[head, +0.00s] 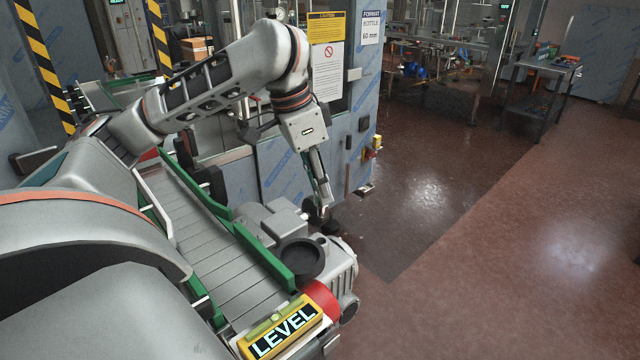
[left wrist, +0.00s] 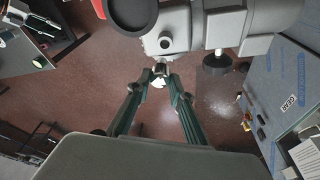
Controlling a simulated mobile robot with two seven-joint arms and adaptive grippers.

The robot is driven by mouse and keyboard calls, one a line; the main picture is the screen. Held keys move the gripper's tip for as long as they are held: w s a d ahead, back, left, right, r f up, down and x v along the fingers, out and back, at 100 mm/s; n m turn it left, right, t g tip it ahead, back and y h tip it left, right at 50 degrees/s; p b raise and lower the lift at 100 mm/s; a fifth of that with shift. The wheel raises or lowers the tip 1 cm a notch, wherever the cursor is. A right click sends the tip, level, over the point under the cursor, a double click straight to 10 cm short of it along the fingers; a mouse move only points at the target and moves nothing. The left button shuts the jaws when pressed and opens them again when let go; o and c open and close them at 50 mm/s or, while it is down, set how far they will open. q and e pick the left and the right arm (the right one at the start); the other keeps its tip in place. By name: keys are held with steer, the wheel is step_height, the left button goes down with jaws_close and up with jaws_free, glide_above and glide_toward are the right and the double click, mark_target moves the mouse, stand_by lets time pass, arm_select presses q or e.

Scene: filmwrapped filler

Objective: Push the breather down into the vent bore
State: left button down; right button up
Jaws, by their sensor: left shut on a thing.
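My left gripper (head: 323,208) reaches down to the far side of the grey gearbox (head: 345,268) at the end of the conveyor. The vent bore is hidden from both views. In the head view the breather is too small to make out. My right gripper is not in view.
The conveyor (head: 205,235) has green side rails. A blue-wrapped machine cabinet (head: 290,170) stands behind; open floor (head: 480,240) lies right.

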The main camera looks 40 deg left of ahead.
mark_target(316, 204)
arm_select(q)
steer(key=shift+f, duration=0.1)
steer(key=shift+f, duration=0.9)
steer(key=shift+f+b, duration=0.35)
steer(key=shift+f, duration=3.45)
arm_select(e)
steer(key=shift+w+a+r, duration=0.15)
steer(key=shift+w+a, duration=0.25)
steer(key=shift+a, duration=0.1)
arm_select(q)
steer(key=shift+s+f+p, duration=0.1)
steer(key=shift+f+p, duration=0.25)
steer(key=shift+f, duration=0.05)
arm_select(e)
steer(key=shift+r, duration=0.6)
arm_select(q)
steer(key=c, duration=1.7)
jaws_free()
